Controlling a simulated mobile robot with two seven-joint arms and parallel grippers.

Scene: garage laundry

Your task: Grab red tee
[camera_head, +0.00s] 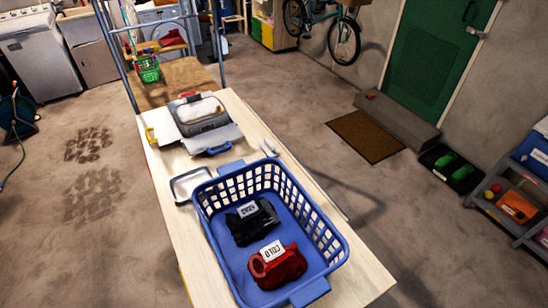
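A red bundled item with a white label (284,267), which looks like the folded red tee, lies in the near part of a blue laundry basket (336,251). A black bundled item with a white label (252,226) lies just behind it in the same basket. The basket stands on a light wooden table (352,283). Another red item (172,38) lies far off near the back washer, too small to identify. Neither of my grippers shows in the head view.
A white tray (181,190) and an open grey case with a cloth (202,116) are on the table behind the basket. A green basket (149,75) sits on a farther wooden surface. A shelf (507,227) stands at the right.

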